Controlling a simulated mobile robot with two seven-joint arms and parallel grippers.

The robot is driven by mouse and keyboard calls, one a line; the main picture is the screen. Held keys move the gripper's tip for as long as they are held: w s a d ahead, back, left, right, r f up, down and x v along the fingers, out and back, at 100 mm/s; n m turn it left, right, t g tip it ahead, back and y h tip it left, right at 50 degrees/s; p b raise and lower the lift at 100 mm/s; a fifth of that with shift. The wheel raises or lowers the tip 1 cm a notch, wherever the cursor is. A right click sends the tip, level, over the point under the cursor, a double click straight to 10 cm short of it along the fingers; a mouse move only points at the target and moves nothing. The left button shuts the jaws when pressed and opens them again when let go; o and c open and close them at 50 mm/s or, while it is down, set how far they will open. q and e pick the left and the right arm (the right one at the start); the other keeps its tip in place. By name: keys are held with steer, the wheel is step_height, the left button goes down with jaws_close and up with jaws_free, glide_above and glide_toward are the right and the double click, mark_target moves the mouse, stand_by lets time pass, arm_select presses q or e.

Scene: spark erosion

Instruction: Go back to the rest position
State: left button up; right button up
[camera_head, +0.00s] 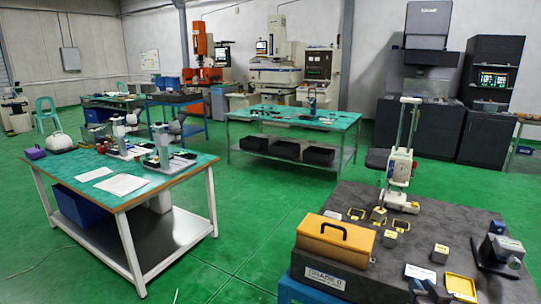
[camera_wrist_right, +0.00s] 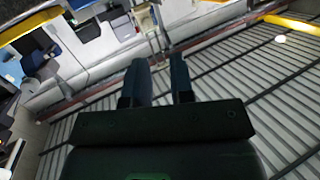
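My right gripper (camera_head: 428,291) shows as a small dark shape at the bottom edge of the head view, in front of the dark grey granite-like table (camera_head: 345,205). In the right wrist view its two dark fingers (camera_wrist_right: 160,62) stand apart with a clear gap and nothing between them, so it is open and empty. Behind the fingers are a wall and the ribbed roof, so the gripper seems to point upward. My left gripper is not in view.
The grey table carries an orange box (camera_head: 335,242), a tall white measuring stand (camera_head: 401,165), small metal blocks and a yellow tray (camera_head: 461,287). A green-topped workbench (camera_head: 90,172) stands at left, another (camera_head: 290,122) behind. Green floor (camera_head: 245,215) between them is clear.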

steer(key=s+a+f+n+g, duration=0.1)
steer(key=s+a+f, duration=0.2)
steer(key=s+f, duration=0.3)
steer(key=s+a+f+n+g+y, duration=0.1)
steer(key=s+a+f+g, duration=0.1)
steer(key=s+f, duration=0.3)
steer(key=s+a+f+n+g+y, duration=0.1)
steer(key=s+a+f, duration=0.3)
steer(key=s, duration=0.8)
step_height(320, 180, down, 3)
steer(key=shift+a+r+n+g, duration=0.15)
steer(key=shift+a+n+g, duration=0.2)
steer(key=shift+n, duration=0.15)
